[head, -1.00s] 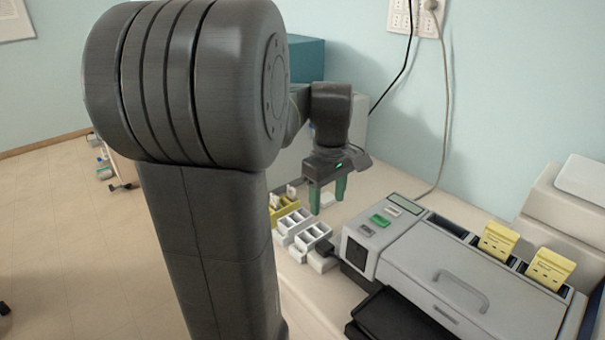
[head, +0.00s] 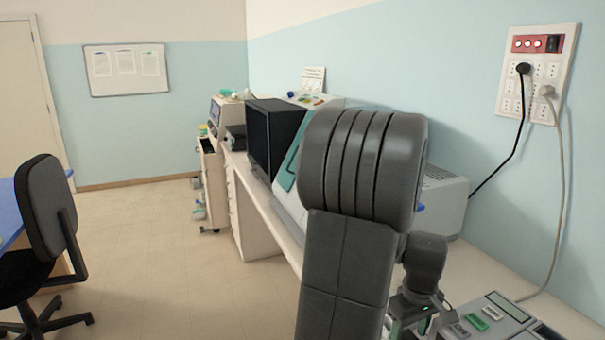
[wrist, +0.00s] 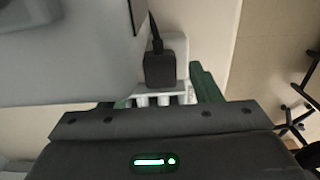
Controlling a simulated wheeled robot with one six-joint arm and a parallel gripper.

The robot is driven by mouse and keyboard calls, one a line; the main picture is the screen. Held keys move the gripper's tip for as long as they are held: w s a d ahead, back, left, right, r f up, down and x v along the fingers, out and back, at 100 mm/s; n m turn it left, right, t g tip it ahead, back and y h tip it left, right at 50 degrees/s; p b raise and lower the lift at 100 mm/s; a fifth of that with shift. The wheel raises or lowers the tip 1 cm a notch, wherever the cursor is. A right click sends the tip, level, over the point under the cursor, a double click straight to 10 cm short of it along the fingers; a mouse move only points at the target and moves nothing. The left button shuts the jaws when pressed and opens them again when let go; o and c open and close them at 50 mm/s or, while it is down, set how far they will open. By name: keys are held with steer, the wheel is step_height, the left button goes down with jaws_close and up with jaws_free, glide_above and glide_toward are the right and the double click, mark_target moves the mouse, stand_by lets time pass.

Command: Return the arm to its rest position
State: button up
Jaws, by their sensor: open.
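My arm rises in the middle of the head view, and its dark links hide part of the bench. My gripper (head: 412,328) is low in that view beside the grey machine's control panel (head: 490,318), partly cut off by the bottom edge. In the wrist view its green fingers stand apart, with my gripper (wrist: 162,92) open. No object is held between the fingers. A black plug-like block (wrist: 160,69) and a white rack (wrist: 163,98) show beyond and between the fingers, partly hidden by the gripper body.
A black monitor (head: 273,135) and other equipment stand along the bench at the back. A wall outlet panel (head: 538,75) with hanging cables is at right. An office chair (head: 45,215) stands at left. The floor (head: 170,250) between chair and bench is clear.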

steer(key=shift+f, duration=0.3)
steer(key=shift+r, duration=0.15)
step_height(320, 180, up, 14)
step_height(320, 180, down, 14)
steer(key=shift+f, duration=0.1)
steer(key=shift+r+p, duration=0.6)
step_height(320, 180, up, 6)
steer(key=p, duration=0.4)
steer(key=shift+f, duration=0.25)
steer(key=shift+r, duration=0.1)
